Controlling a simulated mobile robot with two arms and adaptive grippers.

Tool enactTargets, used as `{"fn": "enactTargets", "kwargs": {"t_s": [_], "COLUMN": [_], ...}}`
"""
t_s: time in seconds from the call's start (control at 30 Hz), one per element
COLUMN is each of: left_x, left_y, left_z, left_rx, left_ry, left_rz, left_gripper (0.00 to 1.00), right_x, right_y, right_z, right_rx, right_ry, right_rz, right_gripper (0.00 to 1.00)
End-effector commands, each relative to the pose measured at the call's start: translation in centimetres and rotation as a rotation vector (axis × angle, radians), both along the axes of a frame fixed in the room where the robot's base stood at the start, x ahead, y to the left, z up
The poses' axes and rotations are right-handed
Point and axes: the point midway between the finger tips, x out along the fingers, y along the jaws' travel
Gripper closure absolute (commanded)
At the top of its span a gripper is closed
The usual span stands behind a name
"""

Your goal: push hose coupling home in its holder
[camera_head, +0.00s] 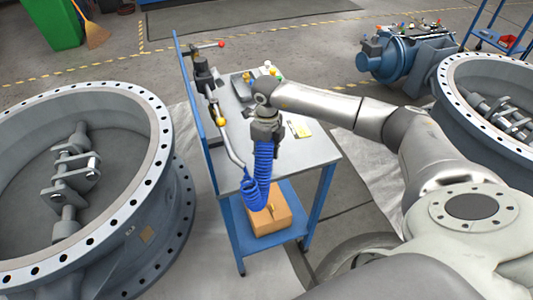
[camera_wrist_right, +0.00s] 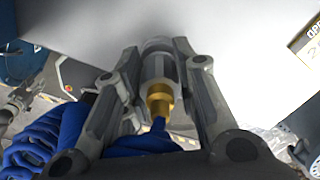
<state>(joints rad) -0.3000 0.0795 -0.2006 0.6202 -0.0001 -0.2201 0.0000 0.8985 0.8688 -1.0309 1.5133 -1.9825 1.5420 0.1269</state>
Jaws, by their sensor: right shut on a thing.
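The hose coupling (camera_wrist_right: 158,72), grey with a brass end, sits between the two fingers of my right gripper (camera_wrist_right: 157,85) in the wrist view. The blue hose (camera_wrist_right: 160,138) runs from the brass end. In the head view my right gripper (camera_head: 266,130) points down above the workbench's near part, and the coiled blue hose (camera_head: 262,165) hangs below it, looping to a grey pipe at its left. The coupling is hidden there by the gripper. I cannot make out the holder or whether the coupling touches it. My left gripper is not in view.
The workbench (camera_head: 311,152) has a blue side panel (camera_head: 202,125) at its left, with grey pipework beside it. Small items stand at its back. A cardboard box (camera_head: 270,213) is on the lower shelf. Large valve rings stand left (camera_head: 150,190) and right (camera_head: 455,85).

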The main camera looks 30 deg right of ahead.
Motion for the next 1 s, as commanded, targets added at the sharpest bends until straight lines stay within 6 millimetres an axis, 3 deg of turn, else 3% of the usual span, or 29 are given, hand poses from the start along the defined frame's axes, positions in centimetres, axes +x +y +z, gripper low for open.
{"fn": "enactTargets", "kwargs": {"t_s": [0.67,0.7,0.87,1.0], "left_x": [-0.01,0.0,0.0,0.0], "left_y": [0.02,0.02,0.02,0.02], "left_z": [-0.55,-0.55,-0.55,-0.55], "left_rx": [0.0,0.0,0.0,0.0], "left_ry": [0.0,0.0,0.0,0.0], "left_rz": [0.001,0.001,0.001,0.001], "left_gripper": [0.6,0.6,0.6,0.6], "right_x": [-0.03,-0.03,-0.03,-0.02], "right_y": [0.01,0.01,0.01,0.02], "right_z": [-0.72,-0.72,-0.7,-0.69], "right_rx": [0.0,0.0,0.0,0.0], "right_ry": [0.001,0.001,0.001,0.001], "right_rz": [0.0,0.0,0.0,0.0], "right_gripper": [0.94,0.7,0.5,0.48]}}
